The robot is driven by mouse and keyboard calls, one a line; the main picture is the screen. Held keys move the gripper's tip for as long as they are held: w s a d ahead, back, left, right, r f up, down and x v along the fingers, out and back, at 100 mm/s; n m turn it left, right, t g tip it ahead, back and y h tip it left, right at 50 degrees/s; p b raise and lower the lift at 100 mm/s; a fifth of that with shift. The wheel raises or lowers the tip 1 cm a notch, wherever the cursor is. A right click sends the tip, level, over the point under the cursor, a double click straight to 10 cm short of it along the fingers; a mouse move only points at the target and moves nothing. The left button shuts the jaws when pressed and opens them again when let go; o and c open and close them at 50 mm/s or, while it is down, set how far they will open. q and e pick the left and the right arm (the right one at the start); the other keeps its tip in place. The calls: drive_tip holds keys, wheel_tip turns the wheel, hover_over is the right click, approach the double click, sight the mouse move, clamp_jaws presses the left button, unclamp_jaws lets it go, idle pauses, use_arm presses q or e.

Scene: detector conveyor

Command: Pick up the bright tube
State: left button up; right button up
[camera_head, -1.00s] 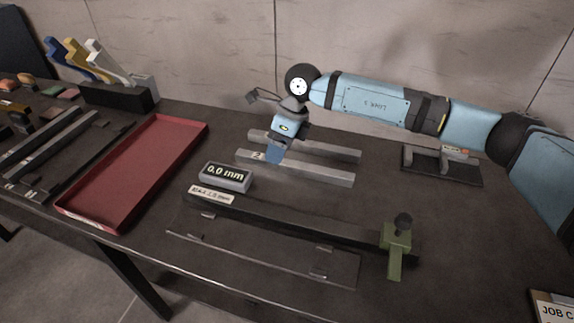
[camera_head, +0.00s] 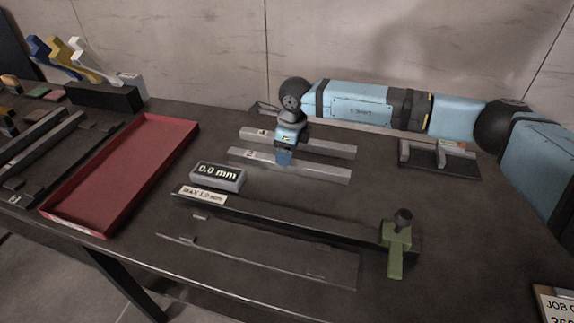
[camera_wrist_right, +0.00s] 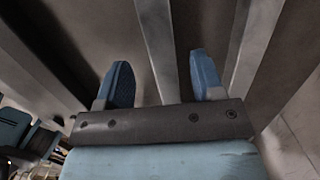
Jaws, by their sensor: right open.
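Long grey square-section tubes lie side by side at the back middle of the bench. The nearer tube, marked 2 (camera_head: 325,174), and the one behind it, marked 1 (camera_head: 335,149), look alike in tone, so I cannot tell which is the bright one. My right gripper (camera_head: 284,160) points down over these tubes. In the right wrist view its two blue fingers (camera_wrist_right: 162,82) are apart, with a pale tube (camera_wrist_right: 155,35) running between them and another (camera_wrist_right: 252,45) outside on the right. Contact cannot be told. My left gripper is out of view.
A red tray (camera_head: 112,190) lies to the left. A 0.0 mm display (camera_head: 218,177) stands in front of the tubes. A dark rail with a green clamp (camera_head: 396,245) lies nearer. A dark fixture (camera_head: 440,160) stands right of the tubes.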

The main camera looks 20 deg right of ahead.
wheel_tip(320, 180, down, 4)
drive_tip(key=shift+w+f, duration=0.1)
drive_tip(key=shift+f, duration=0.05)
clamp_jaws()
idle(0.3)
